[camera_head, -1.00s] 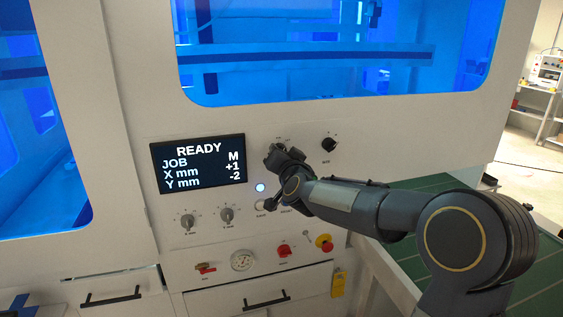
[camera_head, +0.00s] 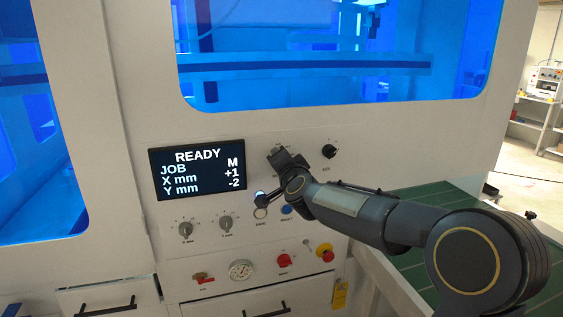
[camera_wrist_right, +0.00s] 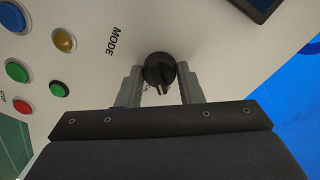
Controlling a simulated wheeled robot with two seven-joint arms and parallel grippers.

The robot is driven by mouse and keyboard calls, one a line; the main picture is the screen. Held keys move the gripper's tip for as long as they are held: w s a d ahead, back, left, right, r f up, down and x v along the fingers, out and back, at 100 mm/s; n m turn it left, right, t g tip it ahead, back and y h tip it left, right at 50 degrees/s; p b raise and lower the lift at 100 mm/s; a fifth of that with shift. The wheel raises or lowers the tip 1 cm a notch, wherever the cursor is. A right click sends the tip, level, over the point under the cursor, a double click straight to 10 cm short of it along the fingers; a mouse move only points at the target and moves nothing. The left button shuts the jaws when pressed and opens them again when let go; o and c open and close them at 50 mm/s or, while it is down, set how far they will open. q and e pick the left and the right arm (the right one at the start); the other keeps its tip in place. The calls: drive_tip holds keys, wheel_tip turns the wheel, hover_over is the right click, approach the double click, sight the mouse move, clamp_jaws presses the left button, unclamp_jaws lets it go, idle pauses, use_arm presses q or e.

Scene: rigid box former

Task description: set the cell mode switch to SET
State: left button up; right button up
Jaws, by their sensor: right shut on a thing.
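The cell mode switch is a black rotary knob (camera_wrist_right: 159,70) on the white panel. The word MODE is printed beside it in the right wrist view. My right gripper (camera_wrist_right: 160,80) has a finger on each side of the knob and is shut on it. In the head view my right gripper (camera_head: 285,160) is at the panel, right of the display, and covers the knob. I cannot read which position the switch is at. The display (camera_head: 197,168) reads READY, JOB M, X mm +1, Y mm -2. My left gripper is not in view.
Another black knob (camera_head: 329,151) sits right of my gripper. A green conveyor (camera_head: 440,195) lies to the right.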

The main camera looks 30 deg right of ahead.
drive_tip(key=o, duration=1)
drive_tip(key=v, duration=0.7)
drive_tip(key=shift+s+a, duration=0.1)
drive_tip(key=shift+s, duration=0.3)
drive_tip(key=s+a+f+n+g+y, duration=0.4)
drive_tip(key=s+a+f+n+y, duration=0.45)
drive_tip(key=s+a, duration=0.4)
drive_tip(key=s+f+n+g, duration=0.1)
drive_tip(key=s+f+g, duration=0.1)
drive_tip(key=s+f, duration=0.2)
drive_tip(key=s+a+f+n+g, duration=0.1)
drive_tip(key=s+f, duration=0.3)
drive_tip(key=s, duration=0.4)
drive_tip(key=s+a+f+n+g, duration=0.1)
drive_tip(key=s+f+n+g, duration=0.1)
drive_tip(key=s+f+g, duration=0.2)
drive_tip(key=shift+s+a+f+n, duration=0.1)
drive_tip(key=shift+s+f+n, duration=0.1)
drive_tip(key=shift+s, duration=0.3)
drive_tip(key=shift+s+f+n, duration=0.1)
drive_tip(key=shift+s+f, duration=0.1)
drive_tip(key=shift+s, duration=0.35)
